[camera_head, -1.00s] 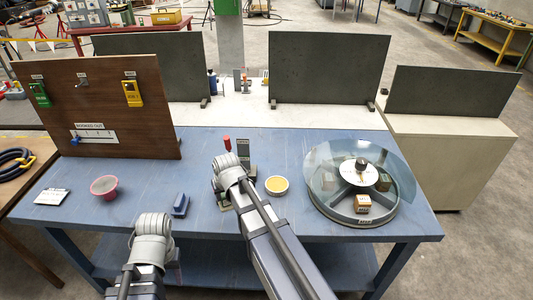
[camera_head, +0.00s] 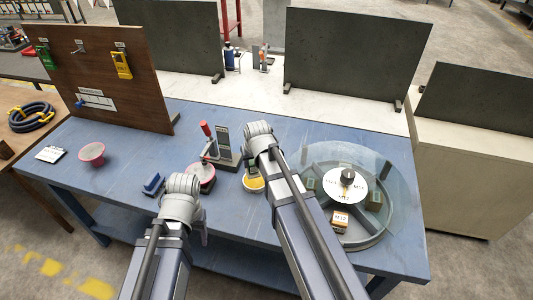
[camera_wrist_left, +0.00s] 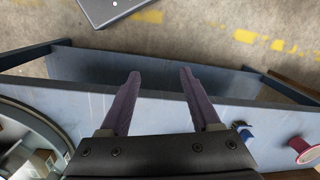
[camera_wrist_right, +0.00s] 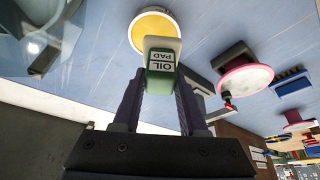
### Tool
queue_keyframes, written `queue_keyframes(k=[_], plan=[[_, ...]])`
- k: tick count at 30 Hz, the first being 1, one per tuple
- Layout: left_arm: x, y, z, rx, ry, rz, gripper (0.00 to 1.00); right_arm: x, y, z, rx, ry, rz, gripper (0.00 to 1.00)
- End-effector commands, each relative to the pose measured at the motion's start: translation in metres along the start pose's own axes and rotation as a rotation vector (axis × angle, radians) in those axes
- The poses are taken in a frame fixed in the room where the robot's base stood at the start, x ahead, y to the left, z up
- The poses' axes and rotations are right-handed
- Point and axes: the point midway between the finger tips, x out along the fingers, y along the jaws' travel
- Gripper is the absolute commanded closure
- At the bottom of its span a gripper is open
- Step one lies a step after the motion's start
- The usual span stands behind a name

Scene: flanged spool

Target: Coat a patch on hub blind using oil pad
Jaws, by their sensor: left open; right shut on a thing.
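My right gripper (camera_wrist_right: 160,100) is shut on the oil pad (camera_wrist_right: 162,62), a green block with a white end lettered "OIL PAD". The pad overlaps the edge of the yellow-filled round dish (camera_wrist_right: 153,28) in the right wrist view; I cannot tell whether they touch. The dish (camera_head: 253,184) also shows in the head view, below the right wrist. A pink-rimmed pale disc (camera_wrist_right: 246,80) sits on a dark stand beside it; no label shows it to be the hub blind. My left gripper (camera_wrist_left: 160,85) is open and empty near the table's front edge.
A large round tray (camera_head: 380,232) with a clear cover, a central hub and small blocks stands at right. A wooden board (camera_head: 95,75) stands behind.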

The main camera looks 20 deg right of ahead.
Motion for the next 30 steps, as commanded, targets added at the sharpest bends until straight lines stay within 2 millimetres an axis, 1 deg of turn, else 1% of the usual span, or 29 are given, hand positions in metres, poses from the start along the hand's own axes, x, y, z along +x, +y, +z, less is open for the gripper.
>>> queue_keyframes(k=[1, 4, 6, 8, 13, 17, 30], plan=[[0.001, 0.0, 0.0, 0.0, 0.0, 0.0, 0.3, 0.005, 0.004, -0.01, 0.004, 0.0, 0.001, 1.0], [0.003, 0.0, 0.0, 0.0, 0.0, 0.0, 0.19, 0.013, 0.012, -0.025, 0.011, 0.0, 0.005, 1.0], [0.003, 0.0, 0.0, -0.001, 0.0, 0.0, 0.11, 0.014, 0.014, -0.028, 0.013, 0.0, 0.005, 1.0], [0.003, 0.0, 0.0, 0.0, 0.0, 0.0, 0.04, 0.013, 0.014, -0.026, 0.012, 0.0, 0.005, 1.0], [0.007, 0.001, 0.0, 0.0, 0.0, 0.0, 0.03, 0.017, 0.013, -0.024, 0.012, 0.0, 0.005, 1.0], [0.015, 0.001, -0.001, -0.001, 0.0, 0.0, 0.03, 0.025, 0.013, -0.02, 0.012, 0.0, 0.005, 1.0], [0.057, 0.005, -0.003, -0.001, 0.0, 0.0, 0.03, 0.064, 0.013, -0.004, 0.012, 0.0, 0.005, 1.0]])
